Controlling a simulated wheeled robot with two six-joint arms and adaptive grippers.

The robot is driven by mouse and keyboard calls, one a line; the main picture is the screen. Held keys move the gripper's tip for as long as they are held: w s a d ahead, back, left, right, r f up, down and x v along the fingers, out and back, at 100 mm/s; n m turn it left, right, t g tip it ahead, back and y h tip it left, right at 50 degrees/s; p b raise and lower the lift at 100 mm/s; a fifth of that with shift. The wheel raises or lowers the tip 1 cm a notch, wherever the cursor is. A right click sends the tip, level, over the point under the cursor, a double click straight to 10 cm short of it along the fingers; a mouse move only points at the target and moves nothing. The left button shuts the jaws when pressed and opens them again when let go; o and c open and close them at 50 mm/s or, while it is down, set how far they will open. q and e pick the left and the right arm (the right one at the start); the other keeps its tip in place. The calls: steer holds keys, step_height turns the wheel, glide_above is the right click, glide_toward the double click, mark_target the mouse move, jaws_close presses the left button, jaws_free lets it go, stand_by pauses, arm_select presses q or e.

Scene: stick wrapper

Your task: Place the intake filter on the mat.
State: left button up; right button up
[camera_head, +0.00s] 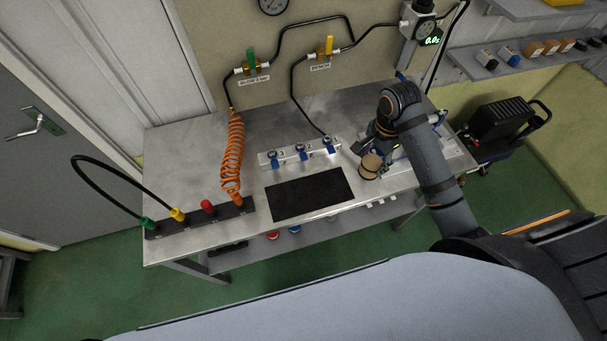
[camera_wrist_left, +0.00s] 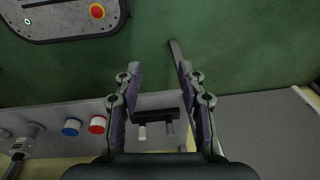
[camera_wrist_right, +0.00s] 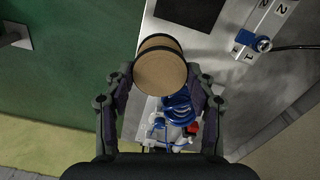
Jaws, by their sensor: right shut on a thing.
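The intake filter is a tan cylinder (camera_head: 370,167) with dark bands; it also shows in the right wrist view (camera_wrist_right: 160,72). My right gripper (camera_wrist_right: 160,84) is shut on its sides. In the head view the filter is just right of the mat, apparently above the bench; its exact height is unclear. The mat is a black rectangle (camera_head: 311,194) on the bench, with nothing on it; part of it shows at the top of the right wrist view (camera_wrist_right: 190,10). My left gripper (camera_wrist_left: 160,72) is open and empty, above the green floor and outside the head view.
A row of blue-handled valves (camera_head: 301,153) stands behind the mat. An orange coiled hose (camera_head: 232,155) and a dark connector strip (camera_head: 200,218) are to its left. A blue coiled hose (camera_wrist_right: 178,110) lies below the filter in the right wrist view.

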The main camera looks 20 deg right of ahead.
steer(key=shift+w, duration=0.3)
steer(key=shift+s+a+f+p, duration=0.1)
steer(key=shift+s+a+p, duration=0.05)
steer(key=shift+a, duration=0.4)
steer(key=shift+s+a+f+p, duration=0.1)
steer(key=shift+a+p, duration=0.05)
steer(key=shift+a, duration=0.35)
steer(key=w+a+f, duration=0.1)
steer(key=a+f, duration=0.1)
steer(key=a, duration=0.2)
steer(key=p, duration=0.4)
glide_above(319, 190)
step_height(319, 190, down, 9)
steer(key=shift+f, duration=0.15)
steer(key=shift+a+f, duration=0.1)
steer(key=shift+f, duration=0.3)
arm_select(q)
steer(key=s+r, duration=0.1)
steer(key=r, duration=0.2)
steer(key=s+r, duration=0.1)
steer(key=shift+s+r, duration=0.15)
steer(key=shift+s, duration=0.2)
arm_select(e)
steer(key=shift+f, duration=0.1)
